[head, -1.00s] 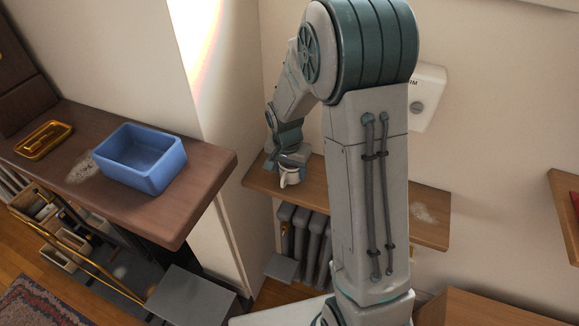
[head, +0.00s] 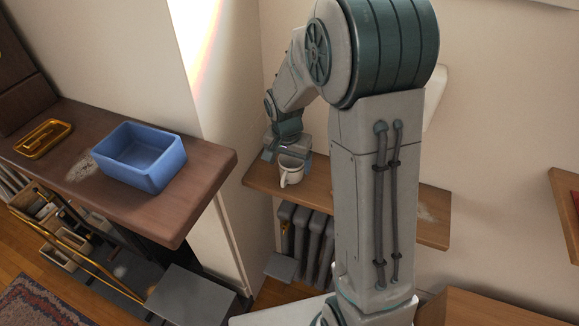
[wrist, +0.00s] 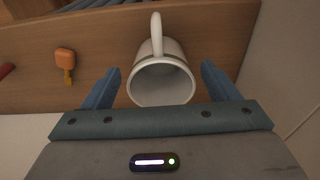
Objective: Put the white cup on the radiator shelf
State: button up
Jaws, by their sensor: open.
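The white cup (head: 291,170) stands upright on the wooden radiator shelf (head: 262,184), near its left end. In the wrist view the cup (wrist: 161,82) shows its open mouth, with its handle pointing away from my gripper. My gripper (wrist: 161,88) is open, one blue finger on each side of the cup with a gap to each. In the head view my gripper (head: 287,158) is just above and behind the cup. The shelf (wrist: 215,30) also shows under the cup in the wrist view. My arm hides the middle of the shelf in the head view.
An orange key fob (wrist: 66,60) lies on the shelf, with a red object (wrist: 6,71) farther left. A blue bin (head: 140,157) and a gold tray (head: 44,138) stand on the dark wooden counter (head: 205,185) at left. The radiator (head: 300,235) is below the shelf.

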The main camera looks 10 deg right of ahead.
aim_at(288, 181)
notch_tip(288, 181, up, 8)
jog(key=s+r+n+t, duration=0.1)
jog(key=s+r+n, duration=0.1)
jog(key=s, duration=0.8)
jog(key=s+r+n+t, duration=0.1)
jog(key=s+r+n, duration=0.2)
jog(key=s, duration=0.8)
jog(key=shift+d+r+n+y, duration=0.3)
jog(key=shift+d+n+y, duration=0.15)
jog(key=shift+n, duration=0.65)
